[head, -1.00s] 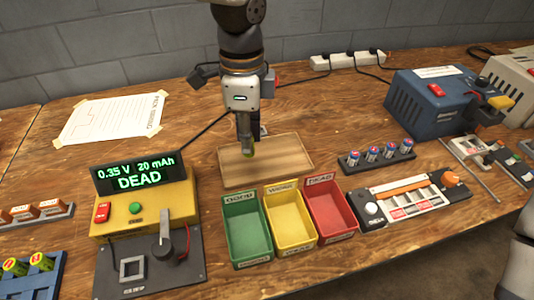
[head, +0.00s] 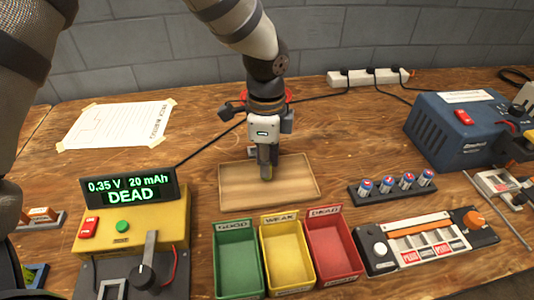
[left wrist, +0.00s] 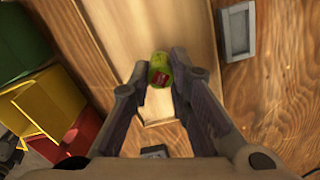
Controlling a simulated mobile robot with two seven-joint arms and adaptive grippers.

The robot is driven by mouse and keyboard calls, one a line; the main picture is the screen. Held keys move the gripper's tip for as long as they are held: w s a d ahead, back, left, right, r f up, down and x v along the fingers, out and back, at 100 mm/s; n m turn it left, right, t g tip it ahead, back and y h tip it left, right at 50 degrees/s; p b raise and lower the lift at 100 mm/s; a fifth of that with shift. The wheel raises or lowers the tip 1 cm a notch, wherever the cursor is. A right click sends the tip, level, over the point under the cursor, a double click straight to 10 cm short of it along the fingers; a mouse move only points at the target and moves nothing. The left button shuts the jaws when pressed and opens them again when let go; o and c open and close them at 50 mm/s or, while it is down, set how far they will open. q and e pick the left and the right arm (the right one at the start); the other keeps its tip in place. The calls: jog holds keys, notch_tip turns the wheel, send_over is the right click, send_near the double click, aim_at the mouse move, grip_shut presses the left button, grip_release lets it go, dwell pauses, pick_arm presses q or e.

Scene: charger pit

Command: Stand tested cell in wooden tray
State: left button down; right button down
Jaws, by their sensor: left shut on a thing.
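My left gripper (head: 266,172) is over the wooden tray (head: 235,193), the flat pale tray behind the coloured bins. In the left wrist view its two fingers (left wrist: 160,78) are shut on a green cell (left wrist: 158,64) with a red patch on it. The cell is between the fingertips, over the tray (left wrist: 95,30). I cannot tell whether its base touches the tray. In the head view the cell is mostly hidden by the fingers. My right gripper is not in view.
Green (head: 237,262), yellow (head: 287,255) and red (head: 333,248) bins marked GOOD, WEAK and DEAD stand in front of the tray. The yellow tester (head: 150,222) at left reads 0.35 V, 20 mAh, DEAD. Several cells stand in a dark rack (head: 393,188) at right. A blue charger (head: 455,130) is behind.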

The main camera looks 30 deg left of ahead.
pick_arm(q)
jog(key=shift+f, duration=0.8)
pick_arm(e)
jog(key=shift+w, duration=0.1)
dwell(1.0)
pick_arm(q)
jog(key=c, duration=1.4)
grip_release()
jog(key=shift+r+p, duration=0.75)
jog(key=shift+r, duration=1.5)
jog(key=shift+r+p, duration=0.3)
jog(key=shift+r, duration=1)
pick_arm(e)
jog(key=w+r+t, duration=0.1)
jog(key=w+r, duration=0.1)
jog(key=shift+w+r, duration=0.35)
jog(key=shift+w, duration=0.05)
pick_arm(q)
jog(key=shift+f, duration=0.1)
